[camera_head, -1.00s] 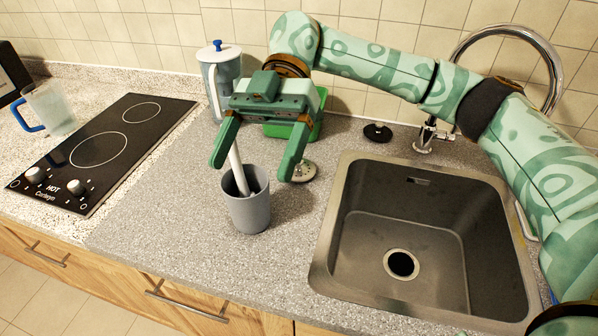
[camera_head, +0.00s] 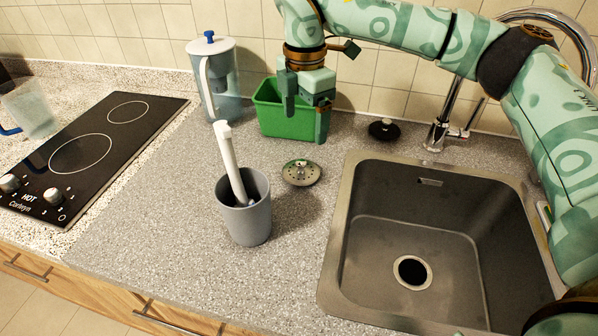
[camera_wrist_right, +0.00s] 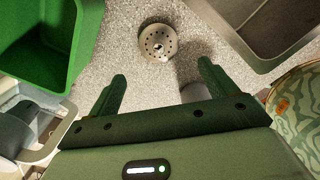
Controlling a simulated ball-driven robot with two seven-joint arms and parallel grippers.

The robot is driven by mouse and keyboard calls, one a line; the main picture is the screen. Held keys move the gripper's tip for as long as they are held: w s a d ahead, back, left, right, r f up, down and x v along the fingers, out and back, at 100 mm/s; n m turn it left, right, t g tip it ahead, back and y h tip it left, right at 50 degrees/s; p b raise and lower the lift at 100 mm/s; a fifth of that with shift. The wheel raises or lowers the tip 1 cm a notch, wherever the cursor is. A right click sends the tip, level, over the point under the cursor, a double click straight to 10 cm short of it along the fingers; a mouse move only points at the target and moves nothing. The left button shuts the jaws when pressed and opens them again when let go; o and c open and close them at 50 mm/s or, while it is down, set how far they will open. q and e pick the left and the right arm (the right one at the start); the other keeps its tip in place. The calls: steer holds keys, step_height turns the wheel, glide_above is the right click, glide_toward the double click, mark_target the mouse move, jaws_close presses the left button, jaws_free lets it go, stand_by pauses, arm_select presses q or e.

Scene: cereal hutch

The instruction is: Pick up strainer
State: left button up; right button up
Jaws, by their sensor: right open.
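The strainer (camera_head: 301,172) is a small round metal disc with holes, lying on the grey counter between the grey cup and the sink. In the right wrist view the strainer (camera_wrist_right: 158,42) lies beyond the fingertips, centred between them and apart from them. My right gripper (camera_head: 305,122) is above the counter behind the strainer, in front of the green bin. In the wrist view my right gripper (camera_wrist_right: 162,80) is open, with nothing between its fingers. My left gripper is not in view.
A grey cup (camera_head: 243,219) holding a white-handled brush (camera_head: 231,165) stands left of the strainer. A green bin (camera_head: 283,118) and a water pitcher (camera_head: 214,82) stand behind. A black plug (camera_head: 383,130) lies near the tap (camera_head: 440,130). The sink (camera_head: 335,245) is at right.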

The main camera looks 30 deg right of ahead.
mark_target(302, 161)
step_height(302, 161, down, 7)
steer(key=shift+f+b, duration=0.2)
steer(key=shift+b, duration=0.65)
steer(key=f, duration=0.1)
steer(key=f+b, duration=0.1)
steer(key=f, duration=0.1)
steer(key=f+b, duration=0.1)
steer(key=f, duration=0.1)
steer(key=shift+w+f, duration=0.15)
steer(key=shift+w, duration=0.15)
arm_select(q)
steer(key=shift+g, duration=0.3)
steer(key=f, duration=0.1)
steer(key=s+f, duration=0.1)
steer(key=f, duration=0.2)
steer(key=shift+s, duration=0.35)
arm_select(e)
steer(key=shift+s, duration=0.1)
steer(key=c, duration=0.7)
